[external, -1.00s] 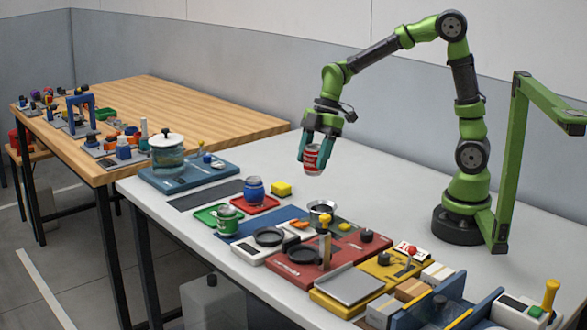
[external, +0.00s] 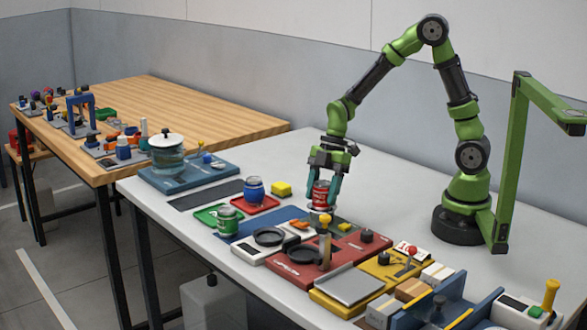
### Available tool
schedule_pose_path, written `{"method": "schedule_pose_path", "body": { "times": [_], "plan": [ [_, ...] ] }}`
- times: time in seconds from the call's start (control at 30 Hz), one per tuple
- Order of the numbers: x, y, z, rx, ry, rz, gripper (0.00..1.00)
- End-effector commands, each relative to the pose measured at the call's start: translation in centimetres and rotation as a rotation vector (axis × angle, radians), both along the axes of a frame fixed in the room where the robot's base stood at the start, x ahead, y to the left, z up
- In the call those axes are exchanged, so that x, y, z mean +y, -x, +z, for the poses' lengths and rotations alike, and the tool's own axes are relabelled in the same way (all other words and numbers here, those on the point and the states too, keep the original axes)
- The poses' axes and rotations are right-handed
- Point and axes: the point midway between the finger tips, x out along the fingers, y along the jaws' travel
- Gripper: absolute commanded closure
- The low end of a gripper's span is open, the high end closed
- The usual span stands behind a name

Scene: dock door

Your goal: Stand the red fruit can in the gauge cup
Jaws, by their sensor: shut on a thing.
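The red fruit can (external: 320,194) is upright between the fingers of my gripper (external: 321,203), which is shut on it. The can is directly over the gauge cup (external: 319,209), a small metallic cup behind the red board. Only a little of the cup's rim shows below the can and fingers. I cannot tell whether the can's base is inside the cup or just above it.
A yellow-topped knob (external: 325,219) stands close in front of the cup. The white table (external: 390,190) is clear towards my base.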

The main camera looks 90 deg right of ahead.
Motion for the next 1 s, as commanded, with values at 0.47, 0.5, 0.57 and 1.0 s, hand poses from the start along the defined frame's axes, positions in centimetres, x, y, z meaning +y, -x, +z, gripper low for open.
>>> {"method": "schedule_pose_path", "body": {
  "times": [0.47, 0.5, 0.57, 1.0],
  "plan": [
    [0.0, 0.0, -1.1, 0.000, 0.000, -0.001, 0.81],
    [0.0, 0.0, -1.2, 0.000, 0.000, 0.000, 0.81],
    [0.0, 0.0, -1.2, -0.001, 0.001, 0.001, 0.81],
    [-0.4, 0.2, 1.1, -0.003, 0.002, 0.002, 0.19]
  ]
}}
